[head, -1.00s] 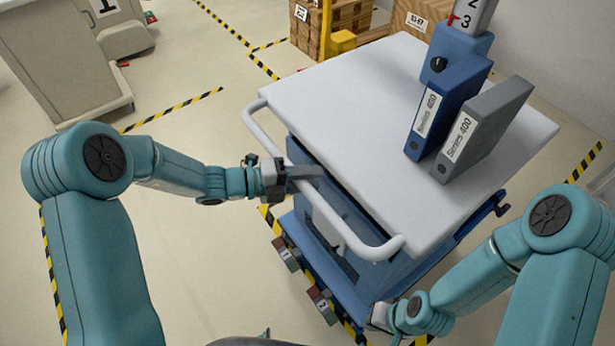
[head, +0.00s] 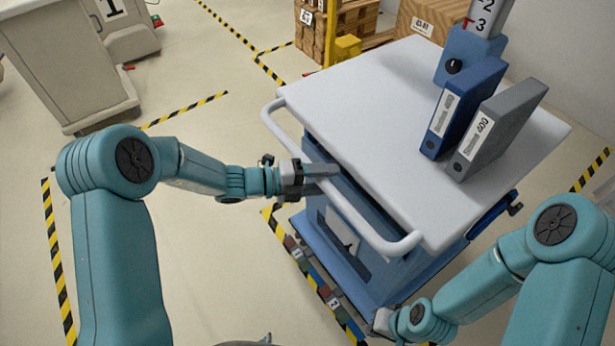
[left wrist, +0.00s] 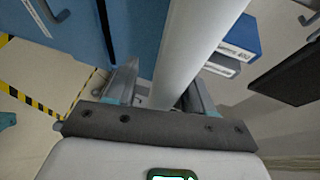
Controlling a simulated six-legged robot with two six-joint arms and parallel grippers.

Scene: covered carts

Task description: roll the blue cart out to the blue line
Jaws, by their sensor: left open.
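The blue cart (head: 385,270) has a white top (head: 350,90) and a white handle bar (head: 352,215) along its near left side. My left gripper (head: 315,172) is at this bar, near its middle. In the left wrist view the handle bar (left wrist: 190,50) runs between the two open fingers of the left gripper (left wrist: 162,85); any contact is unclear. My right gripper (head: 382,322) is low beside the cart's near lower corner, and its fingers are too small to read. I see no blue line on the floor in these views.
A blue binder (head: 462,108), a grey binder (head: 498,130) and a blue device (head: 466,52) stand on the cart top. Yellow-black tape (head: 185,108) marks the floor. A pale cabinet (head: 65,60) stands far left, wooden crates (head: 345,20) behind.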

